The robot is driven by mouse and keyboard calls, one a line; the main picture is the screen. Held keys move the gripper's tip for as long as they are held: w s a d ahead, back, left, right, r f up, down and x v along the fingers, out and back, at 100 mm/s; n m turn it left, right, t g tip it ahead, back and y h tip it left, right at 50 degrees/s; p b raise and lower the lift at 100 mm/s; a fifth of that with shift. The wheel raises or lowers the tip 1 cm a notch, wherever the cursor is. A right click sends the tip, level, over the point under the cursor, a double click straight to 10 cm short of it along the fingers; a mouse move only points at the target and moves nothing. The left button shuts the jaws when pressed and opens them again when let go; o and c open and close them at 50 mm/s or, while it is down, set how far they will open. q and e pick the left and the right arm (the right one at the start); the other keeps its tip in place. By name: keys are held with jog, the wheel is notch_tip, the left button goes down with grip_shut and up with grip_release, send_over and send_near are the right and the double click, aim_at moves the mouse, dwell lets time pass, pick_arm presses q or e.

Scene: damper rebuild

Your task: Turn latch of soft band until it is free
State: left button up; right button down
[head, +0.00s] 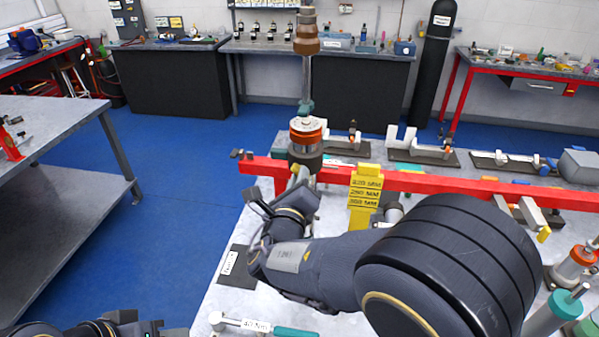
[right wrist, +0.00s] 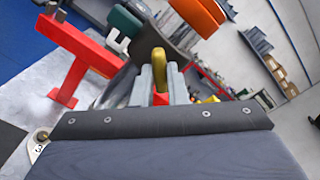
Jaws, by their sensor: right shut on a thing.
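The damper (head: 306,75) stands upright at the red beam (head: 420,183), with an orange collar (head: 308,130) and a dark band (head: 306,158) below it. My right gripper (head: 299,178) reaches up to the band's front. In the right wrist view its fingers (right wrist: 157,84) are shut on a small brass-coloured latch (right wrist: 159,60), with a red-orange piece just below it. The dark curved band (right wrist: 171,52) is right behind the latch. How far the latch is turned cannot be told. Part of my left arm shows at the bottom left; its fingers are not seen.
A yellow labelled block (head: 365,198) hangs on the beam right of my gripper. A torque wrench (head: 265,327) lies at the front of the bench. Several tools lie on dark mats behind the beam. A grey table (head: 60,110) stands at left, with open blue floor between.

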jog(key=n, duration=0.4)
jog(key=shift+n, duration=0.3)
jog(key=n, duration=0.3)
jog(key=shift+n, duration=0.4)
jog(key=c, duration=1.9)
grip_release()
jog(key=o, duration=0.6)
jog(key=shift+s, duration=0.1)
